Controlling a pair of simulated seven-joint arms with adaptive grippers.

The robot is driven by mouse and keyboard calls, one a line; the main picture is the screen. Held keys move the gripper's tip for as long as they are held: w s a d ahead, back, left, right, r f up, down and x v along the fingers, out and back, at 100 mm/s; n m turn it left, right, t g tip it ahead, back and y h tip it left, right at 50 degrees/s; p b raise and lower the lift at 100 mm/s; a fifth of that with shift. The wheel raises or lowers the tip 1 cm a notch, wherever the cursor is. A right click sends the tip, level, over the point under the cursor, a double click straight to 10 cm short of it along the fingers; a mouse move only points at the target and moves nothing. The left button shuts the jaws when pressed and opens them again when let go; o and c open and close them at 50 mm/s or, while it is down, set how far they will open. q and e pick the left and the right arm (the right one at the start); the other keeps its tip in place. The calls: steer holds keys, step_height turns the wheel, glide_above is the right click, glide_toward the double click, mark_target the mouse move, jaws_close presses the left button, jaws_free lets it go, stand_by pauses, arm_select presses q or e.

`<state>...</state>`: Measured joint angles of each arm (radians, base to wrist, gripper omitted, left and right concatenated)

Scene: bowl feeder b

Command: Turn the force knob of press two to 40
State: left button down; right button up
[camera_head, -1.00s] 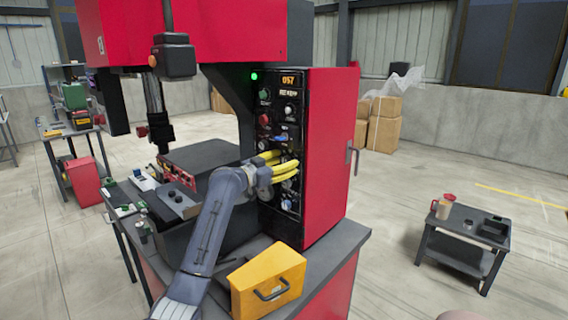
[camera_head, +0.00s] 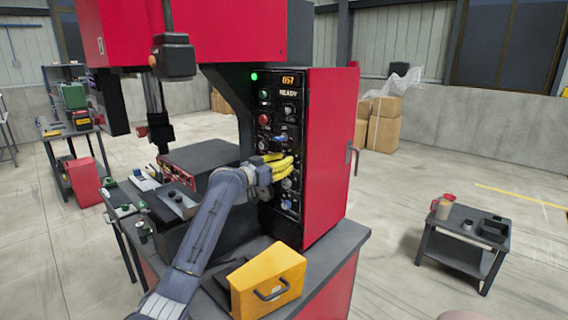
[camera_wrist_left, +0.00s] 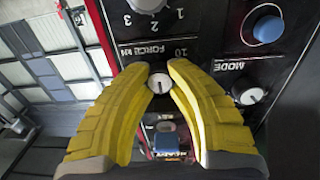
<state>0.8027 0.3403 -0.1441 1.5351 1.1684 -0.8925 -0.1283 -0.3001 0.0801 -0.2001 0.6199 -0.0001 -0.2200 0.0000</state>
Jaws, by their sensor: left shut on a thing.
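The press (camera_head: 330,150) is red and black, with a dark control panel on its front edge. Its display (camera_head: 289,79) reads 057, with READY (camera_head: 290,92) below it and a green lamp lit. My left gripper (camera_head: 291,168) reaches the panel from the left; its yellow fingers cover part of the lower panel. In the left wrist view the left gripper (camera_wrist_left: 161,78) is shut on the force knob (camera_wrist_left: 160,86), a small knob with a pale face. The label FORCE kN (camera_wrist_left: 140,49) shows upside down beside it. The knob's sides are hidden by the fingers. My right gripper is not in view.
Neighbouring controls are close: a mode knob (camera_wrist_left: 247,91), a blue button (camera_wrist_left: 268,29) and another knob (camera_wrist_left: 147,4) marked 1, 2, 3. A yellow case (camera_head: 266,280) stands on the bench below my arm. A small table (camera_head: 465,236) with cups stands apart at right.

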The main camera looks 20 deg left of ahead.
arm_select(q)
steer(key=shift+f, duration=0.15)
steer(key=c, duration=1.1)
jaws_free()
steer(key=shift+o, duration=0.2)
steer(key=shift+s+a, duration=0.1)
steer(key=v, duration=1.1)
steer(key=shift+s+a, duration=0.15)
steer(key=shift+s, duration=0.2)
